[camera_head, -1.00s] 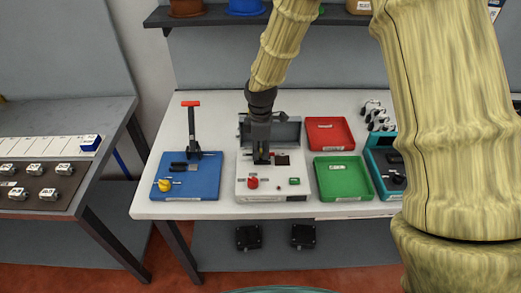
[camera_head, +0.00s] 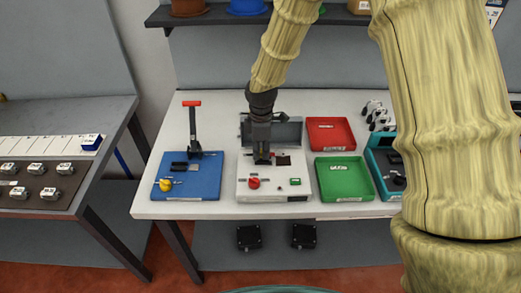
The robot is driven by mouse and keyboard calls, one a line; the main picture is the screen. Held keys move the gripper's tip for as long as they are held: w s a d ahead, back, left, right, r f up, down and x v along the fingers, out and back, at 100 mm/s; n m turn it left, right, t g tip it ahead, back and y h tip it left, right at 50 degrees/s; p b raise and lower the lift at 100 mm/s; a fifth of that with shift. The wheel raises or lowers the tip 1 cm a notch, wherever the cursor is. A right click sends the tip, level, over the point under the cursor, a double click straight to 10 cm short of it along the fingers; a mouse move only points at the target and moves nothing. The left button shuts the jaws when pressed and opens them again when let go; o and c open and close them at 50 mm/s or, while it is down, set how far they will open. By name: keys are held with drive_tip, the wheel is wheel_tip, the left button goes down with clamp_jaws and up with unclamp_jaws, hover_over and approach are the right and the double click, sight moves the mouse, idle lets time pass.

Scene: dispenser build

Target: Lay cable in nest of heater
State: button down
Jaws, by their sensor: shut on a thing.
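The heater (camera_head: 274,187) is a white box on the white table, with a red knob and a green switch on its front and a grey raised part behind. My gripper (camera_head: 262,160) points down over the heater's top, beside a dark square patch (camera_head: 283,160) that may be its nest. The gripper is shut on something. The cable itself is too small or hidden behind the fingers to make out.
A blue fixture (camera_head: 188,178) with a red-handled lever stands left of the heater. A green tray (camera_head: 343,179) and a red tray (camera_head: 331,134) lie to the right, then a teal device (camera_head: 381,165). A shelf (camera_head: 340,18) hangs above.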

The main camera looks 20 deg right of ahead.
drive_tip(key=shift+s+r+p, duration=0.35)
idle(0.3)
drive_tip(key=shift+f, duration=0.65)
idle(0.7)
drive_tip(key=shift+s+f, duration=0.35)
drive_tip(key=shift+f, duration=0.15)
idle(2.2)
drive_tip(key=c, duration=1.3)
unclamp_jaws()
drive_tip(key=shift+w+f, duration=0.15)
drive_tip(key=shift+w, duration=0.1)
drive_tip(key=shift+s+r, duration=0.1)
drive_tip(key=shift+r, duration=0.15)
